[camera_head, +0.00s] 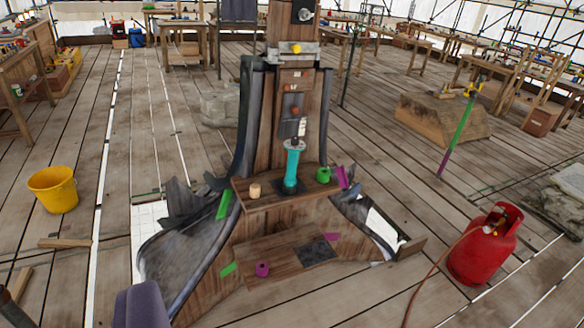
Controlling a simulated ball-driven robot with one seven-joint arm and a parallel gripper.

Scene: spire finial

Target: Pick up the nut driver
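I cannot make out the nut driver for certain. A teal upright cylinder with a dark neck (291,168) stands on a dark pad on the wooden ledge (252,200) of the central post. Above it, a small white item (302,127) and a reddish-brown item (294,111) are at the post's face. These are too small to name. A tan cup-like piece (255,190) stands left of the teal cylinder, and a green cup-like piece (323,174) stands right of it. I see no gripper fingers in this view.
Grey sheeting flanks the post. A magenta cup (262,269) sits on the lower step beside a dark pad (315,251). A yellow bucket (53,189) stands left, a red gas cylinder (486,245) with hose right. A grey-purple shape (140,306) is at the lower left. Plank floor is open between.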

